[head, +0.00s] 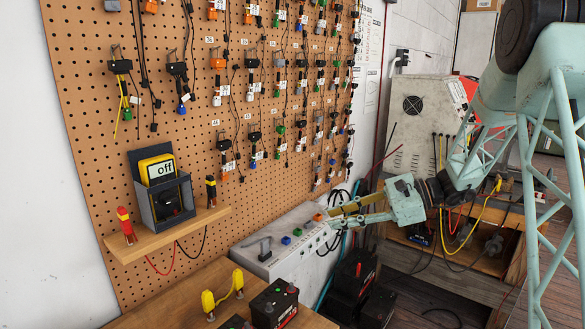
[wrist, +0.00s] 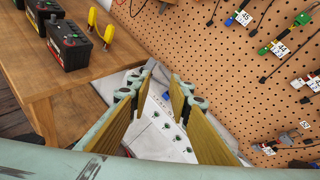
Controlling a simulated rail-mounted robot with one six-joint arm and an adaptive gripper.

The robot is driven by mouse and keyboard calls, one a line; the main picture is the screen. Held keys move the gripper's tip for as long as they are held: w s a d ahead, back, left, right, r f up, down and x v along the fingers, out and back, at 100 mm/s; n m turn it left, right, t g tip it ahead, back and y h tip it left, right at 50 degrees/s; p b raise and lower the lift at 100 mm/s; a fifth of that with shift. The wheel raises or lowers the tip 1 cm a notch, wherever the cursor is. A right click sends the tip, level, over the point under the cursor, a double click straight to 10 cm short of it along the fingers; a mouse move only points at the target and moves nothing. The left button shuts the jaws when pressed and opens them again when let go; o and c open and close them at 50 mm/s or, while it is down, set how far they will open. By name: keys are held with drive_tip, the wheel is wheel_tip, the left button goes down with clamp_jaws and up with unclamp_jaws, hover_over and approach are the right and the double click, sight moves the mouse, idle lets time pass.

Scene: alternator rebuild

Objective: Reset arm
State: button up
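My arm (head: 408,200) is pale green and reaches in from the right in the head view. My gripper (head: 332,215) is level with the far end of the light grey control box (head: 285,262), close to the pegboard. In the wrist view the two gold-padded fingers of my gripper (wrist: 163,82) stand apart with nothing between them. The control box also shows between and beyond the fingers in the wrist view (wrist: 158,128). Whether the fingertips touch the box cannot be told.
A pegboard (head: 90,110) with hanging cables and connectors stands along the wall. A small shelf (head: 165,235) holds a meter reading "off" (head: 160,170). Batteries (wrist: 70,44) and a yellow-handled tool (wrist: 102,26) stand on the wooden table (wrist: 60,95). A tester cabinet (head: 425,125) stands behind.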

drive_tip(key=s+a+r+n+g+h, duration=0.1)
drive_tip(key=s+a+r+n+h, duration=0.25)
drive_tip(key=s, duration=0.95)
drive_tip(key=s+r+n+g+h, duration=0.2)
drive_tip(key=s+r+n, duration=0.35)
drive_tip(key=s, duration=0.85)
drive_tip(key=s+d+r+n+t+h, duration=0.1)
drive_tip(key=s+d+n+t+h, duration=0.1)
drive_tip(key=s, duration=1)
drive_tip(key=s+d+r+n+t+h, duration=0.2)
drive_tip(key=s+d+n+h, duration=0.2)
drive_tip(key=s+d, duration=0.5)
drive_tip(key=shift+s+r+n+h, duration=0.15)
drive_tip(key=shift+s+n+h, duration=0.5)
drive_tip(key=shift+s, duration=1.2)
drive_tip(key=shift+m, duration=0.25)
